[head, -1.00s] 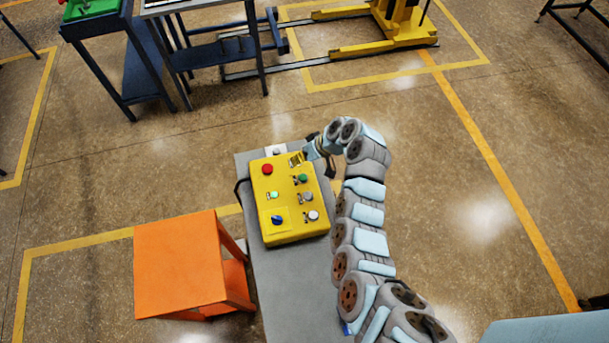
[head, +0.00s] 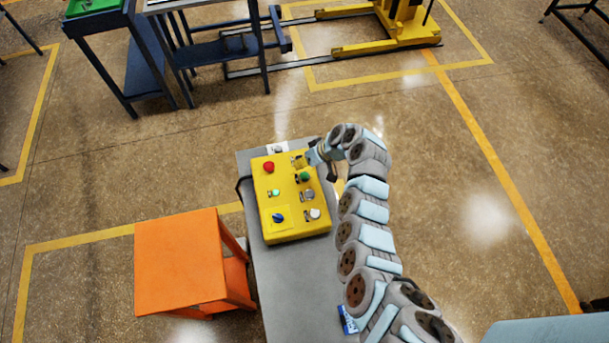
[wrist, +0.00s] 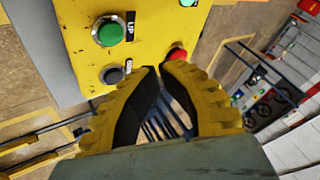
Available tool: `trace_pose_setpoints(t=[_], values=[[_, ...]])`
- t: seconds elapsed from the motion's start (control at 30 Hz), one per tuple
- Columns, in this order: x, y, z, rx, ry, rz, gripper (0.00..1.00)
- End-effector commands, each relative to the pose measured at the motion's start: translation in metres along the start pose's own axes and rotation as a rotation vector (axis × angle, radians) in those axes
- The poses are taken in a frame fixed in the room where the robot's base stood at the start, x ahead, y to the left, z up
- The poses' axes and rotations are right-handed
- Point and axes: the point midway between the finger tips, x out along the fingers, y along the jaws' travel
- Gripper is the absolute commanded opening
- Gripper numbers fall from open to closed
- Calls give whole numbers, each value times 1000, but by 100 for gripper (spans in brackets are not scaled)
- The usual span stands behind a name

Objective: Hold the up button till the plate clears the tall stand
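The yellow control box (head: 290,215) stands on a grey surface. Its green button (head: 305,177) is on the right side; in the wrist view the green button (wrist: 111,33) has an UP label beside it. My gripper (head: 302,161) is at the box's upper right end, just above the green button in the picture. In the wrist view the yellow fingertips (wrist: 161,68) are nearly together with nothing between them. They lie below and right of the green button, between a dark button (wrist: 114,75) and the red button (wrist: 178,53). I see no contact with the green button. I cannot make out the plate or tall stand.
An orange table (head: 180,262) stands left of the grey pedestal (head: 290,290). A yellow lifting machine (head: 400,30) stands at the top, partly cut off, beside dark blue tables (head: 215,50). The floor to the right is open.

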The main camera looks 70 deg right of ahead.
Motion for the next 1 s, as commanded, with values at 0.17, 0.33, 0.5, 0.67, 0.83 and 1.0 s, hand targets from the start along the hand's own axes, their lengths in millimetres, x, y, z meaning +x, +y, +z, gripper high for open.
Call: trace_pose_setpoints(t=[0.17,0.33,0.5,0.67,0.83,1.0], values=[[12,9,7,1,1,3,0],[28,16,15,-1,-1,2,0],[37,21,19,-2,1,2,0],[39,22,20,-2,1,2,0],[39,21,20,-2,1,2,0],[39,21,20,-2,1,2,0]])
